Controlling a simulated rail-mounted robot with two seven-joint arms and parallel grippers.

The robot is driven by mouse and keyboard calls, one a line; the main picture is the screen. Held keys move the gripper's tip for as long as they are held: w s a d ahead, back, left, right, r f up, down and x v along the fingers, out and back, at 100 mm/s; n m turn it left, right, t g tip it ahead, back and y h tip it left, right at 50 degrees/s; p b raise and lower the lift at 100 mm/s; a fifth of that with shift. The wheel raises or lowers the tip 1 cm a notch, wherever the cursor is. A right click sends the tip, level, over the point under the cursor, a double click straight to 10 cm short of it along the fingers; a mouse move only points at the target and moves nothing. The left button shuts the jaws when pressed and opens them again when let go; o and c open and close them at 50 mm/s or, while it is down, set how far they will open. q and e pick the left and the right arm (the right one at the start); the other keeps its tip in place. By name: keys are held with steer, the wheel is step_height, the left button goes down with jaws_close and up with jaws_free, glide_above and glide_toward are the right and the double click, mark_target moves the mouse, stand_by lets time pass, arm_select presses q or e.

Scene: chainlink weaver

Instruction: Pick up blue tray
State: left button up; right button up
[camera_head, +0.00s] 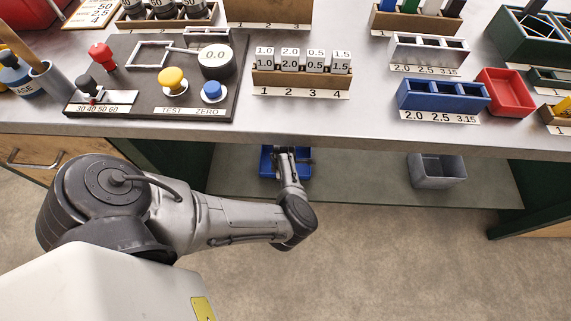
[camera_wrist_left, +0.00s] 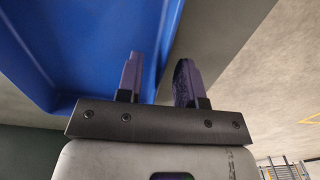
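A blue tray (camera_head: 267,166) sits on the lower shelf under the worktop, partly hidden by the worktop edge and my left gripper. In the left wrist view the blue tray (camera_wrist_left: 60,50) fills the upper left. The left gripper's fingers (camera_wrist_left: 158,78) are apart there, with the tray's wall edge between them; one finger overlaps the blue side and the other is on the grey shelf side. A gap shows between the fingers; contact with the wall cannot be told. My right gripper is not in view.
A grey bin (camera_head: 437,172) stands on the lower shelf (camera_head: 365,185) to the right, with bare shelf between. The worktop edge (camera_head: 330,143) hangs over the shelf. A blue three-compartment holder (camera_head: 443,96) and a red tray (camera_head: 506,93) are on the worktop.

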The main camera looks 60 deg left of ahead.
arm_select(q)
steer(key=shift+f, duration=0.1)
jaws_close()
stand_by(0.6)
